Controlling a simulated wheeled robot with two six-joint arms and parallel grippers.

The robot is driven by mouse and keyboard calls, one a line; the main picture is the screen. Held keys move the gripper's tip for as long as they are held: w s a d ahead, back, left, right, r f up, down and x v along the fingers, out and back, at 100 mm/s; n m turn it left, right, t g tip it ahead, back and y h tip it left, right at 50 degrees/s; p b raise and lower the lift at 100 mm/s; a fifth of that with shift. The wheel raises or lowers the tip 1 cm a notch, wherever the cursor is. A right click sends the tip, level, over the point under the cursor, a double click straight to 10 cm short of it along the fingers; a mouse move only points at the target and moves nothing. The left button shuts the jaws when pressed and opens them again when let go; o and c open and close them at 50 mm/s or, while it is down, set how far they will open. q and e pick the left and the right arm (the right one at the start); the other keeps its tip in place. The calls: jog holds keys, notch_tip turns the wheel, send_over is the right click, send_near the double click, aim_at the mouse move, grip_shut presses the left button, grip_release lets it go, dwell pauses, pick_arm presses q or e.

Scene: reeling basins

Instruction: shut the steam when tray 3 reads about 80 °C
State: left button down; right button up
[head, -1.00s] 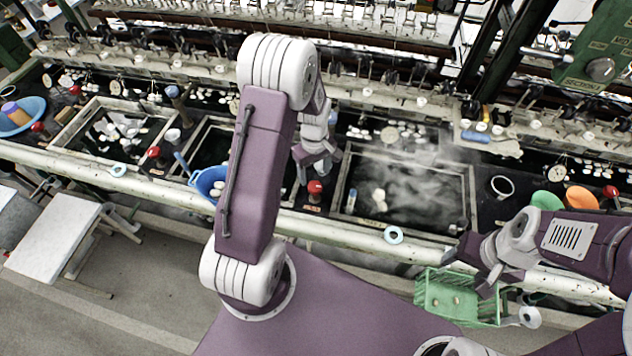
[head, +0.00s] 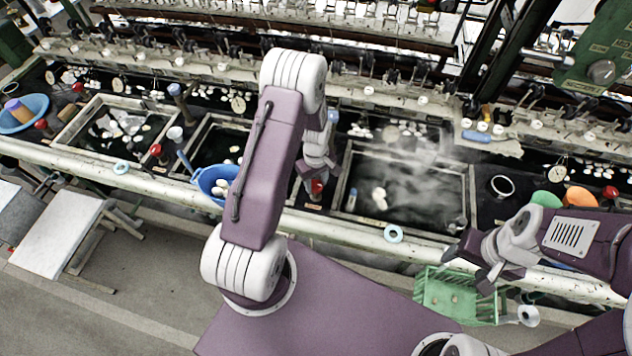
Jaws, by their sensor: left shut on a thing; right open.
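A red valve knob (head: 317,187) stands at the basin's left front corner. My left gripper (head: 313,182) is down on this knob and shut on it, partly hiding it. My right gripper (head: 467,262) is open and empty, above the front rail near the green crate.
Other basins (head: 62,146) lie to the left with more red knobs (head: 156,150). A blue bowl (head: 208,186) stands left of my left arm. A green crate (head: 440,308) is below the rail. A pale ring (head: 393,233) lies on the rail. Reeling machinery runs along the back.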

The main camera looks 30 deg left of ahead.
pick_arm(q)
jog(key=m, duration=0.4)
jog(key=shift+m+b, duration=0.3)
jog(key=shift+m, duration=2.3)
jog(key=shift+w+r, duration=0.1)
jog(key=c, duration=0.8)
grip_release()
jog(key=shift+c, duration=0.2)
